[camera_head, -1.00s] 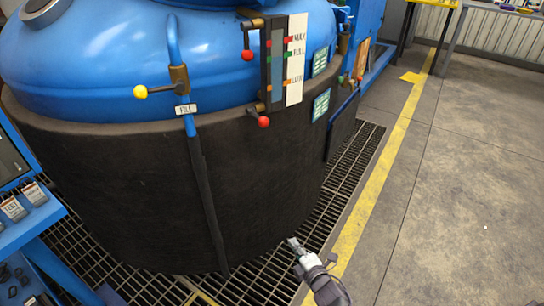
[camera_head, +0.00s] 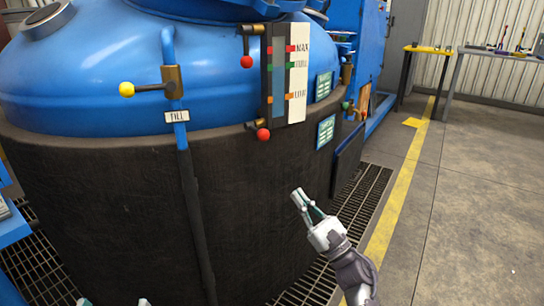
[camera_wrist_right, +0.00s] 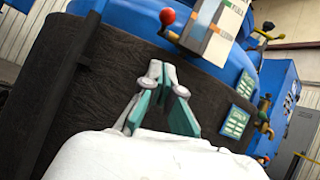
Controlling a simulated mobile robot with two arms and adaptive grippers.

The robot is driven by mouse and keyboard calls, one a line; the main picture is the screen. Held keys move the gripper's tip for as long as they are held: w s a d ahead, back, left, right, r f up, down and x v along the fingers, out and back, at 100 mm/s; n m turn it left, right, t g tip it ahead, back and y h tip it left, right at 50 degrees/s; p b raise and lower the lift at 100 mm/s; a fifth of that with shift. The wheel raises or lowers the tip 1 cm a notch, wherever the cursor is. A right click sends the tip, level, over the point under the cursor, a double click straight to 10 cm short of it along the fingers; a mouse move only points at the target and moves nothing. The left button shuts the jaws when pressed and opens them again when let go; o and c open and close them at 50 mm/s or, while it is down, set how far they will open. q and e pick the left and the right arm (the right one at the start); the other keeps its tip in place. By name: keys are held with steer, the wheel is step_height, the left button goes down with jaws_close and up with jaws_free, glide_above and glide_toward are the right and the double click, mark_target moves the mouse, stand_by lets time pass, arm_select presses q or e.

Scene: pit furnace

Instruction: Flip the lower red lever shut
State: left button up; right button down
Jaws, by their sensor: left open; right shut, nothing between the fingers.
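The lower red lever (camera_head: 263,134) is a red ball on a short arm at a brass fitting below the sight gauge (camera_head: 278,65) on the blue vessel. The upper red lever (camera_head: 247,62) hangs from a fitting at the gauge top. My right gripper (camera_head: 298,196) is shut and empty, below and right of the lower lever, apart from it. In the right wrist view its closed fingers (camera_wrist_right: 163,72) point toward the vessel. A red ball (camera_wrist_right: 168,16) shows there beside the gauge's lower end. My left gripper (camera_head: 115,302) is open; only its fingertips show at the bottom edge.
A yellow-knobbed lever (camera_head: 127,89) is on the fill pipe (camera_head: 179,130) to the left. The dark vessel wall (camera_head: 100,200) curves close to my right gripper. Green label plates (camera_head: 326,131) are right of the gauge. Open floor (camera_head: 480,220) lies to the right.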

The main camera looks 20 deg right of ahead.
glide_toward(256, 130)
steer(key=w+f, duration=0.2)
steer(key=w, duration=0.1)
arm_select(q)
steer(key=f+g, duration=0.2)
steer(key=f, duration=0.1)
steer(key=f+g+y+p, duration=0.1)
steer(key=shift+a+f, duration=0.3)
steer(key=shift+f, duration=0.05)
arm_select(e)
steer(key=r, duration=0.1)
steer(key=a+r, duration=0.1)
steer(key=r, duration=0.1)
